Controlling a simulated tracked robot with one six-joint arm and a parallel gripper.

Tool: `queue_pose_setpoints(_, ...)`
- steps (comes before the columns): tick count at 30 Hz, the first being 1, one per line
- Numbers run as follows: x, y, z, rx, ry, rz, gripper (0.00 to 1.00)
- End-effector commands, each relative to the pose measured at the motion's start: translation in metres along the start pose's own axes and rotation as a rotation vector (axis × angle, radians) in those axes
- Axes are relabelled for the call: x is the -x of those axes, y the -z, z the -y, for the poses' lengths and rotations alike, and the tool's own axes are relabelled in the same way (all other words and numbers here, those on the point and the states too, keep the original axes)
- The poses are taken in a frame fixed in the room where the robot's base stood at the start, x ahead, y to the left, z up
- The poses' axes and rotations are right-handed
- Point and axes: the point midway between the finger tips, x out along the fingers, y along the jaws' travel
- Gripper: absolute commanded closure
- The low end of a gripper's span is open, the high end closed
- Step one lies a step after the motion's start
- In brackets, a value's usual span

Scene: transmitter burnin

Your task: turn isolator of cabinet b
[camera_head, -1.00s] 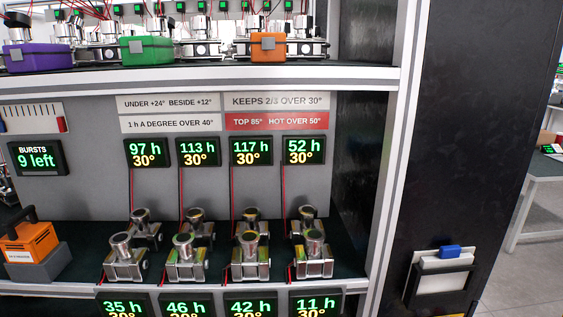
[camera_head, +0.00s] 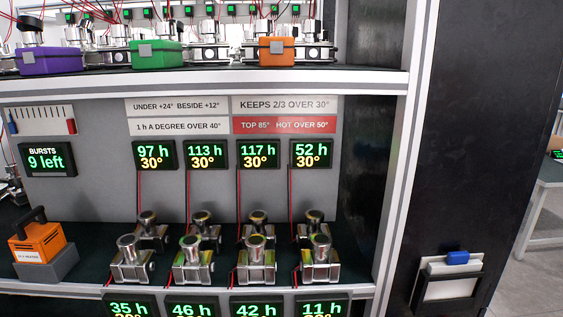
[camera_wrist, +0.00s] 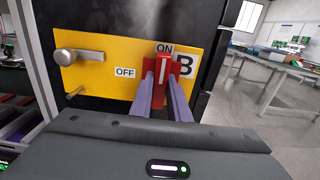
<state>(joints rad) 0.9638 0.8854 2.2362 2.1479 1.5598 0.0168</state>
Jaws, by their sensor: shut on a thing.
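The isolator of cabinet B is in the wrist view, a red handle (camera_wrist: 163,68) with a pale stripe on a yellow plate (camera_wrist: 113,75). The handle stands upright in the picture, below the ON label (camera_wrist: 165,48). The OFF label (camera_wrist: 125,72) is to its left, and a large B (camera_wrist: 185,66) is just to its right. My gripper (camera_wrist: 161,82) has its two purple fingers on either side of the handle, shut on it. The head view does not show the isolator or my gripper.
A metal lever handle (camera_wrist: 78,56) sticks out at the plate's left. A table (camera_wrist: 280,78) stands off to the right beyond open floor. In the head view, a shelf rack (camera_head: 200,82) holds several metal units, and a document holder (camera_head: 449,281) hangs on a dark panel.

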Motion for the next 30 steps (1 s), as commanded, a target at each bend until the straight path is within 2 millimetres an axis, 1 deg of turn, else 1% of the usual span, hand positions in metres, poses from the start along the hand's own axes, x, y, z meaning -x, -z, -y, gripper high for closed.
queue_pose_setpoints(5,-0.0001,-0.0001,0.0001,0.022,0.000,0.000,1.00)
queue_pose_setpoints(15,-0.0001,-0.0001,0.0000,0.264,0.000,0.000,1.00)
queue_pose_setpoints(17,-0.0001,-0.0001,0.0000,0.290,0.000,0.000,1.00)
queue_pose_setpoints(27,0.0000,0.0000,-0.0002,0.307,-0.001,0.000,1.00)
queue_pose_setpoints(30,0.0000,0.0000,-0.0002,0.343,-0.001,0.000,1.00)
